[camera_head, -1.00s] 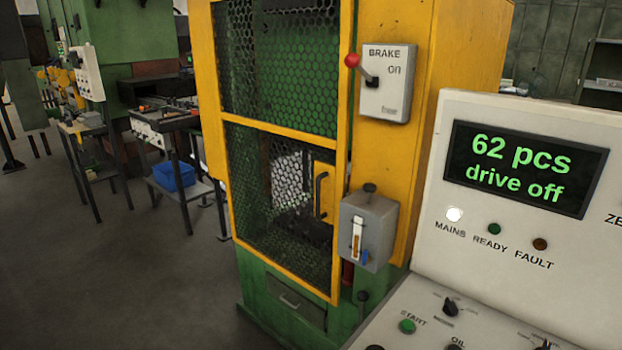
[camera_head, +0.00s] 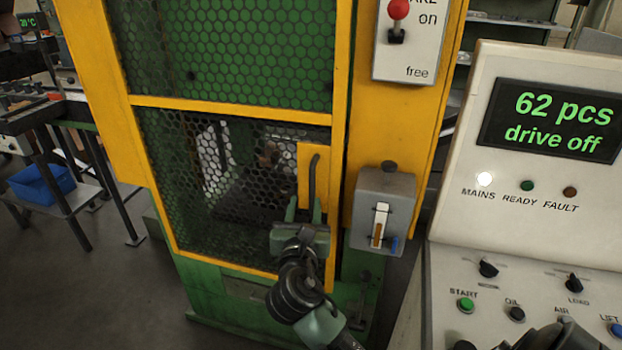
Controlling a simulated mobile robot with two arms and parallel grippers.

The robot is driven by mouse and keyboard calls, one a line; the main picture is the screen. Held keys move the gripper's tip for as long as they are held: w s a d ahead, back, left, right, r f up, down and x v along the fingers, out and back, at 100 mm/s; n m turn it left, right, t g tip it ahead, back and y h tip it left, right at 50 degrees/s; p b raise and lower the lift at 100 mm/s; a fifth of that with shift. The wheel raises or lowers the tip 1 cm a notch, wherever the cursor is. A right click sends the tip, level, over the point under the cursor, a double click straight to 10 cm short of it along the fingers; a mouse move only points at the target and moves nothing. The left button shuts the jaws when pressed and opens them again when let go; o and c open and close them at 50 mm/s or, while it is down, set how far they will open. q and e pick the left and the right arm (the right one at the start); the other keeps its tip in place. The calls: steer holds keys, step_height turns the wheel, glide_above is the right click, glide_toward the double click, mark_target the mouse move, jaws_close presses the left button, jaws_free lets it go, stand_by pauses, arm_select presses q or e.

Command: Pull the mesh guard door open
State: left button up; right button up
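The mesh guard door (camera_head: 235,110) has a yellow frame and dark hexagonal mesh, and it looks closed against the green machine. Its dark upright bar handle (camera_head: 313,175) sits on a yellow plate at the door's right side. My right gripper (camera_head: 304,208) is at the lower end of the handle, with its two fingers apart and pointing up. The handle's lower end lies between or just behind the fingers; I cannot tell whether they touch it. My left gripper is not in view.
The control console (camera_head: 465,225) stands at right. A low table holding a blue bin (camera_head: 42,185) is at left.

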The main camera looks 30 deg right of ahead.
mark_target(312, 181)
steer(key=w+d, duration=0.1)
steer(key=d, duration=0.1)
steer(key=w+d+r+p, duration=0.1)
steer(key=w, duration=0.1)
steer(key=w+d+r, duration=0.1)
steer(key=w+d, duration=0.1)
steer(key=shift+d+r, duration=0.15)
steer(key=shift+d, duration=0.15)
jaws_close()
stand_by(1.3)
